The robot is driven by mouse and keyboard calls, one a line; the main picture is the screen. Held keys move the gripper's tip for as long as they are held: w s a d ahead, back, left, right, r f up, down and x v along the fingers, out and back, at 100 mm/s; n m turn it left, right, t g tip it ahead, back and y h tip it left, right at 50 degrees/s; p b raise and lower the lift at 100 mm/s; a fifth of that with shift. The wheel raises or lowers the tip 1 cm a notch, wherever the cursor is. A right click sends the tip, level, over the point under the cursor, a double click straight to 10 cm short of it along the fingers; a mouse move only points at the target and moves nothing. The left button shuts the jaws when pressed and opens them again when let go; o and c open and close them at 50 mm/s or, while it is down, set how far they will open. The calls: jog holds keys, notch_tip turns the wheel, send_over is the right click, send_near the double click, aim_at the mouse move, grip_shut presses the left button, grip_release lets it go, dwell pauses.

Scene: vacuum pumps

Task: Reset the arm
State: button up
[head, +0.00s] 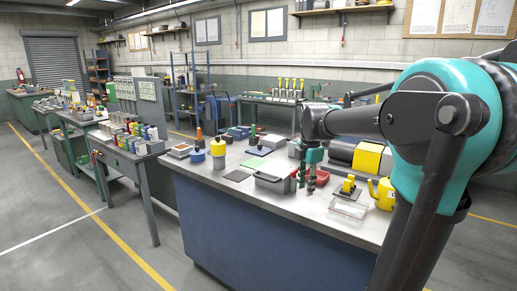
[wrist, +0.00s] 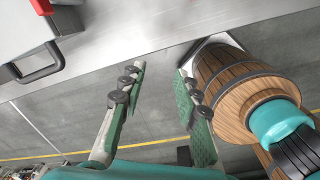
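My gripper (head: 306,184) hangs down from my teal and dark grey arm, over the front part of the workbench (head: 225,205) in the head view. My upper arm fills the right side of the head view and hides part of the bench there.
A grey bin (head: 271,184) is left of my gripper. A yellow-topped fixture (head: 348,185), a clear tray (head: 348,208) and a yellow can (head: 383,194) are right of it.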

jog(key=s+d+f+m+t, duration=0.3)
jog(key=s+f+m, duration=1.6)
jog(key=m, duration=0.3)
jog(key=shift+f+m, duration=0.4)
jog(key=shift+f, duration=0.4)
